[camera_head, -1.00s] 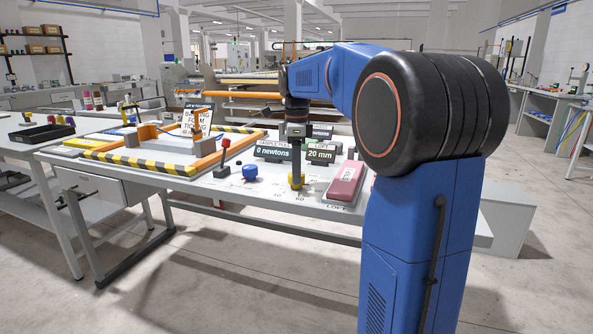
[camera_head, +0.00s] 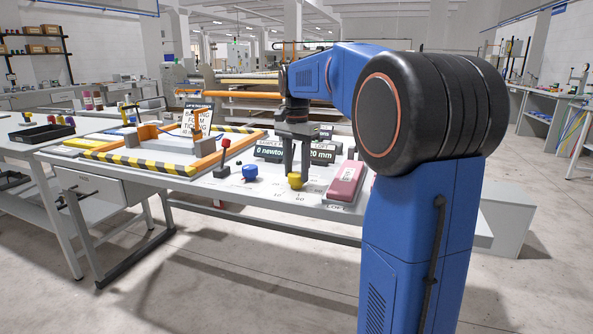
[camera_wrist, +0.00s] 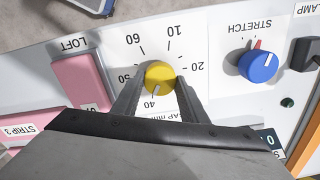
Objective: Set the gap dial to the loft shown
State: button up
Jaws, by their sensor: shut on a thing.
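The yellow gap dial (camera_head: 295,181) stands on the bench panel in the head view. It also shows in the wrist view (camera_wrist: 159,76), where its dark line points towards the printed 40. My gripper (camera_head: 297,172) is down at the dial. In the wrist view my gripper (camera_wrist: 158,85) has one finger on each side of the yellow dial and is shut on it.
A blue stretch dial (camera_head: 250,172) and a red-topped lever (camera_head: 224,155) stand left of the gap dial. A pink block (camera_head: 345,183) lies close on its right. A striped yellow-black frame (camera_head: 140,163) fills the bench's left part.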

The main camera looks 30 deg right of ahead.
aim_at(296, 173)
jog(key=n, duration=1.3)
jog(key=shift+n, duration=0.3)
jog(key=n, duration=1)
jog(key=shift+n, duration=0.5)
jog(key=o, duration=1)
jog(key=shift+o, duration=0.2)
notch_tip(296, 173, up, 17)
jog(key=shift+r, duration=0.2)
